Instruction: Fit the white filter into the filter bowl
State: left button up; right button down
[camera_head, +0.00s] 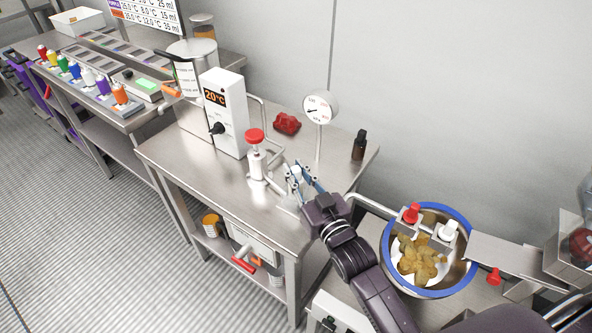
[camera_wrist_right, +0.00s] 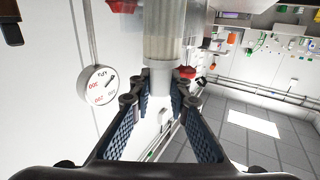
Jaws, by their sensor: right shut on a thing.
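My right gripper (camera_head: 303,180) is over the right part of the steel table. It is shut on a white piece, which I take for the white filter (camera_head: 295,172). In the right wrist view the fingers (camera_wrist_right: 160,92) close around the narrow pale end of this filter (camera_wrist_right: 160,72). A wider, translucent cream cylinder (camera_wrist_right: 164,48) adjoins that end and runs out of the top of the picture. I cannot tell whether this is part of the filter or the filter bowl around it. The fingers hide the contact. My left gripper is not in view.
A gauge (camera_head: 320,107), a dark bottle (camera_head: 358,145) and a red object (camera_head: 287,123) are behind. A blue-rimmed bowl (camera_head: 385,240) is at right. The table's front left (camera_head: 195,165) is clear.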

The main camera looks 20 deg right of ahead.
jog(key=shift+f+b, duration=0.7)
jog(key=shift+f, duration=0.5)
jog(key=c, duration=1.8)
grip_release()
jog(key=shift+o, duration=0.2)
jog(key=s+d, duration=0.1)
jog(key=s, duration=1.1)
jog(key=shift+d, duration=0.35)
